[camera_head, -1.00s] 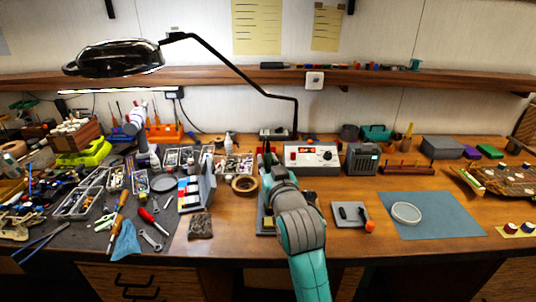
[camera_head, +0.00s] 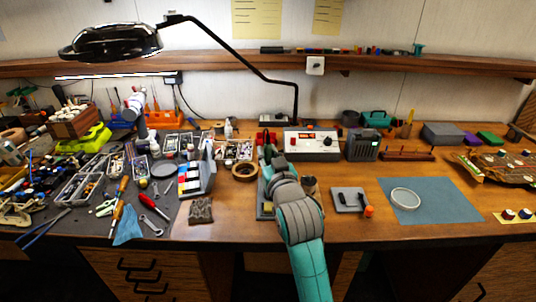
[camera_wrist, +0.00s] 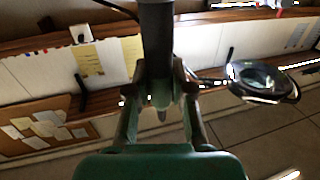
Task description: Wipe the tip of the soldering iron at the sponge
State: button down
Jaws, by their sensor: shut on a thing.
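My gripper (camera_wrist: 160,88) is shut on a dark cylindrical handle (camera_wrist: 157,40) in the wrist view, which I take to be the soldering iron. A short pointed end (camera_wrist: 161,115) shows between the fingers; I cannot tell if it is the iron's tip. In the head view my gripper (camera_head: 268,160) is over the middle of the bench, and the iron is hard to make out. A flat grey and yellowish holder (camera_head: 264,208) lies partly hidden behind my arm. I cannot make out the sponge for certain; a brown textured pad (camera_head: 200,210) lies to the left.
A white soldering station (camera_head: 312,143) stands behind my gripper. A dark brown cup (camera_head: 310,186) is right beside my wrist. A tape roll (camera_head: 245,171) and colour-striped panel (camera_head: 195,180) are left. A grey tray (camera_head: 350,200) and blue mat (camera_head: 440,200) are right. A lamp arm (camera_head: 240,60) hangs above.

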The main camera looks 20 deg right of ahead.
jog(key=shift+f, duration=1.1)
dwell(2.2)
jog(key=shift+s+d, duration=0.2)
jog(key=shift+d, duration=0.4)
jog(key=shift+s+d, duration=0.2)
jog(key=shift+d, duration=0.35)
dwell(1.4)
jog(key=shift+w+a, duration=0.3)
jog(key=shift+a, duration=0.6)
dwell(1.3)
